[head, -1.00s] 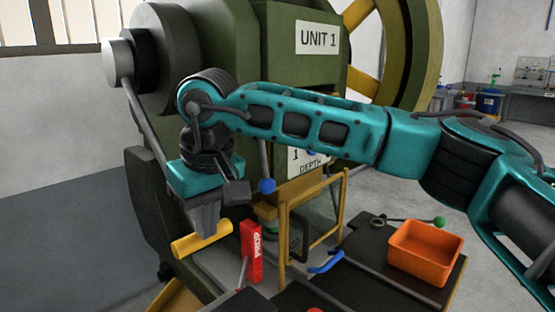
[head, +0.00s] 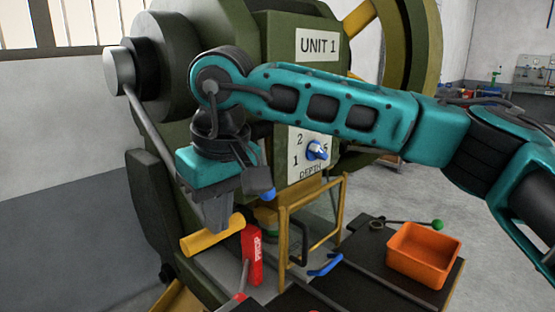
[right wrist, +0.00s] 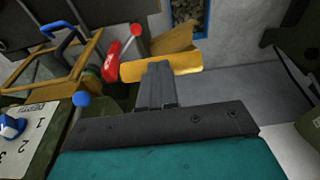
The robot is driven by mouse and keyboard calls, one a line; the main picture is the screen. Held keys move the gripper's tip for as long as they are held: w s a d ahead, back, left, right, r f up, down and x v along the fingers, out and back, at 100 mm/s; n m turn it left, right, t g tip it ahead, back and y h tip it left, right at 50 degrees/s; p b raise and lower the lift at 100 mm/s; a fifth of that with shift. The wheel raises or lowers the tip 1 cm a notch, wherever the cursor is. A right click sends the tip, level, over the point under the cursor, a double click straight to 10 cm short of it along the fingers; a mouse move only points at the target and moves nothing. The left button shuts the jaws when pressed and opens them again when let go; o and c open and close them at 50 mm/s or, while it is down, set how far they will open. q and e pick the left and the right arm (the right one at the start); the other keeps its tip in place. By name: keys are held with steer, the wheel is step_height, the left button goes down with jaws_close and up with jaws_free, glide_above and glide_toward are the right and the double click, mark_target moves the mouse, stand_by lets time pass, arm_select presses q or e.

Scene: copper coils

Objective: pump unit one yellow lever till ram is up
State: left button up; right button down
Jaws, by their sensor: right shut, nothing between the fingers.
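The yellow lever's thick cylindrical grip (head: 212,236) slants at the lower left of the press in the head view. It also shows in the right wrist view (right wrist: 165,66). My right gripper (head: 218,222) is shut and empty, its fingertips at the yellow grip's upper side. In the right wrist view the shut fingers (right wrist: 157,75) reach the grip's near edge; I cannot tell whether they touch it. The green press carries a UNIT 1 sign (head: 318,45). I cannot make out the ram. My left gripper is not in view.
A red lettered piece (head: 252,258) stands just right of the yellow grip. A yellow frame guard (head: 312,222), a blue handle (head: 326,265) and an orange bin (head: 425,253) are further right. A DEPTH dial (head: 317,150) with a blue knob is on the press.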

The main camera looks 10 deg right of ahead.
step_height(320, 180, up, 7)
steer(key=s+d+p, duration=0.1)
steer(key=s+p, duration=0.1)
steer(key=p, duration=0.2)
steer(key=shift+d+r, duration=0.2)
steer(key=shift+d, duration=0.1)
stand_by(0.3)
steer(key=shift+a+f+b, duration=0.1)
steer(key=shift+f+b, duration=0.25)
steer(key=shift+f, duration=0.55)
steer(key=f+b, duration=0.1)
steer(key=w+f, duration=0.1)
steer(key=f, duration=0.1)
steer(key=a+f+b, duration=0.1)
steer(key=f, duration=0.1)
steer(key=shift+w+a+f+b, duration=0.1)
steer(key=shift+w+b, duration=0.2)
